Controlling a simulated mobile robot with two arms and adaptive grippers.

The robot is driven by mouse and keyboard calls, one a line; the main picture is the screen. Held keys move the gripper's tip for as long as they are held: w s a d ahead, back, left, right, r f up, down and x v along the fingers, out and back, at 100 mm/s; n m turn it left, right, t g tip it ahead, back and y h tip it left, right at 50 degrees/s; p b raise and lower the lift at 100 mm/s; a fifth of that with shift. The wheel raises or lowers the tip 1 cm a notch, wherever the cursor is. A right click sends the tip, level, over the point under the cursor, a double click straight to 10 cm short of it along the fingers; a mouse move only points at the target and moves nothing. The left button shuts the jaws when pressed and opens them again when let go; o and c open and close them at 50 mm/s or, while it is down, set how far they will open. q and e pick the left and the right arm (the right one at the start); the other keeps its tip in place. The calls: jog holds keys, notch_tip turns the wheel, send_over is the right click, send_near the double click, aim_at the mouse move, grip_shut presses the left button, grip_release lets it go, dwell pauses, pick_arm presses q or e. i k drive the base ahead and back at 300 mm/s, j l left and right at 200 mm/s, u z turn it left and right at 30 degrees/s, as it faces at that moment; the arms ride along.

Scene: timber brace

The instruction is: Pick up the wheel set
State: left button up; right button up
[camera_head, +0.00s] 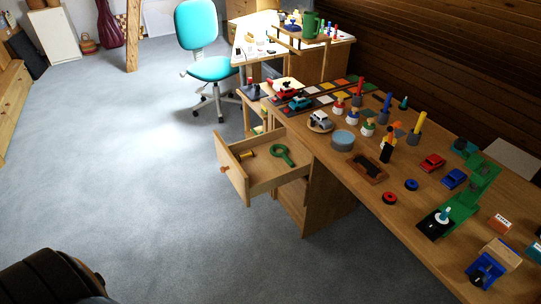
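No single thing is plainly the wheel set. A red ring with a dark centre (389,198) and a blue ring with a dark centre (411,185) lie flat and apart near the front edge of the long desk. They look like small wheels. A small yellow piece with dark ends (247,154) lies in the open drawer (237,182), towards its left side. It could be two wheels on an axle, but it is too small to tell. Neither of my grippers shows in this view.
A green magnifier-like ring with a handle (283,154) lies in the same drawer. The desk (350,205) holds toy cars, pegs, a round blue tin (343,140) and a green stand (470,196). A turquoise chair (209,67) stands behind. The carpet (130,190) left of the drawer is clear.

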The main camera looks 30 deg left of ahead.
aim_at(251, 153)
jog(key=i+j+z, duration=0.1)
jog(key=j, duration=0.3)
jog(key=i+j+z, duration=0.1)
jog(key=j, duration=0.3)
jog(key=i+j+z, duration=0.1)
jog(key=j, duration=0.35)
jog(key=i+j+z, duration=0.1)
jog(key=j, duration=0.3)
